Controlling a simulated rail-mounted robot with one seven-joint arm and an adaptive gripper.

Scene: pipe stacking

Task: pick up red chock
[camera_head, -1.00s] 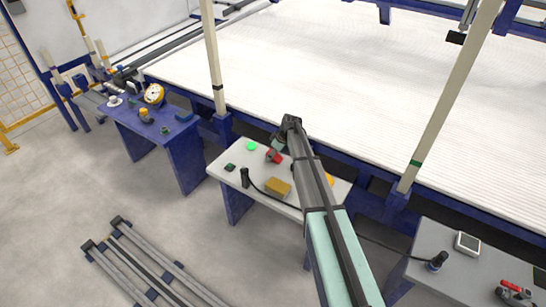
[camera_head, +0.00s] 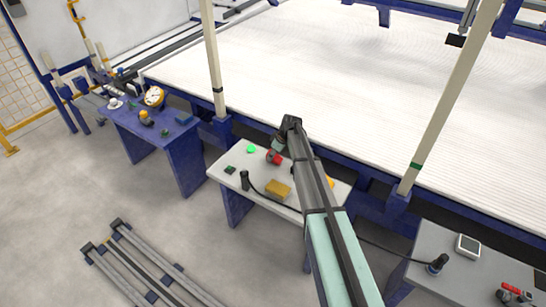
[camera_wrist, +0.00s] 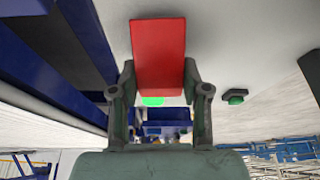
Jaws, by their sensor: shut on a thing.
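The red chock (camera_wrist: 158,55) is a red block between the two fingers of my gripper (camera_wrist: 159,90) in the wrist view. The gripper is shut on it, with a finger against each side. In the head view the red chock (camera_head: 274,157) shows over the white table (camera_head: 226,163), beside the end of my arm. My gripper (camera_head: 281,146) is partly hidden there by my own arm. I cannot tell whether the chock touches the tabletop.
A green disc (camera_head: 251,149), a dark box with a green button (camera_head: 230,170), a black upright cylinder (camera_head: 245,180) with a cable and a yellow block (camera_head: 278,189) are on the white table. A blue post (camera_head: 222,130) stands behind it.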

